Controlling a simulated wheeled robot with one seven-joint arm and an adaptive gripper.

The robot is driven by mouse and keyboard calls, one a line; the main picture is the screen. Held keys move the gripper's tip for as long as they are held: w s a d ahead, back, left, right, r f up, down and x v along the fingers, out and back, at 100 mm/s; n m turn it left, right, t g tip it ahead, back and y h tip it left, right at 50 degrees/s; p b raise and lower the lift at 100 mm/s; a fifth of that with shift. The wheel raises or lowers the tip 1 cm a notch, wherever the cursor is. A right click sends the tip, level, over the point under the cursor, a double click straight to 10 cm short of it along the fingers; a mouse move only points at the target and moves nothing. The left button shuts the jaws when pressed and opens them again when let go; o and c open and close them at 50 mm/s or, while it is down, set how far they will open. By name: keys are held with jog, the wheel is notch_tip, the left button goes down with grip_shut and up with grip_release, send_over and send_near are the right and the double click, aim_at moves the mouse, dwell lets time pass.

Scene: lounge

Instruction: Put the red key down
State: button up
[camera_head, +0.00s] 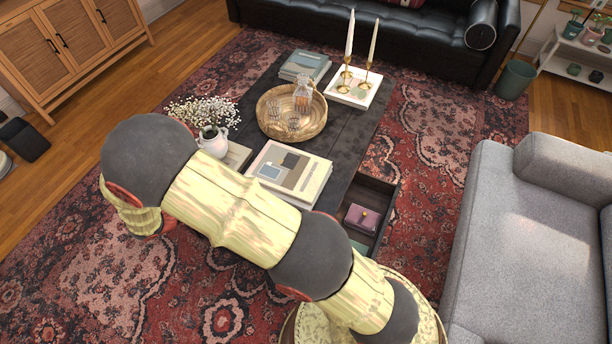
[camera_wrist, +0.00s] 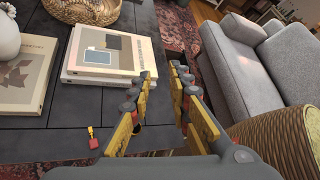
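A small red key (camera_wrist: 94,143) with a yellow part lies on the dark coffee table (camera_wrist: 52,136) in the wrist view, near the table's close edge. My gripper (camera_wrist: 165,73) shows in the wrist view with its two yellow-and-grey fingers spread apart. I see nothing between the fingers. The key is to the left of the left finger, apart from it. In the head view my arm covers the near part of the table, and neither the key nor my gripper can be made out.
Stacked books (camera_head: 291,173), a woven tray (camera_head: 317,127) with glassware, a flower vase (camera_head: 214,141) and a candle tray (camera_head: 366,91) stand on the table. An open drawer (camera_head: 383,187) holds a purple box (camera_head: 362,218). A grey sofa (camera_head: 530,240) is at right. Bare tabletop surrounds the key.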

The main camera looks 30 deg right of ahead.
jog(key=s+d+r+m+g+y, duration=0.1)
jog(key=s+d+r+m+y, duration=0.2)
jog(key=s+d+r+m, duration=0.35)
jog(key=s+d+r+m+g+y, duration=0.1)
jog(key=s+d+r+m+y, duration=0.25)
jog(key=r+m, duration=0.5)
jog(key=s+d+r+m+t+y, duration=0.1)
jog(key=s+r+m+t+y, duration=0.4)
jog(key=s+r+m, duration=0.6)
jog(key=shift+s+r+y, duration=0.35)
jog(key=shift+r, duration=0.6)
jog(key=shift+d, duration=0.1)
jog(key=shift+r, duration=0.3)
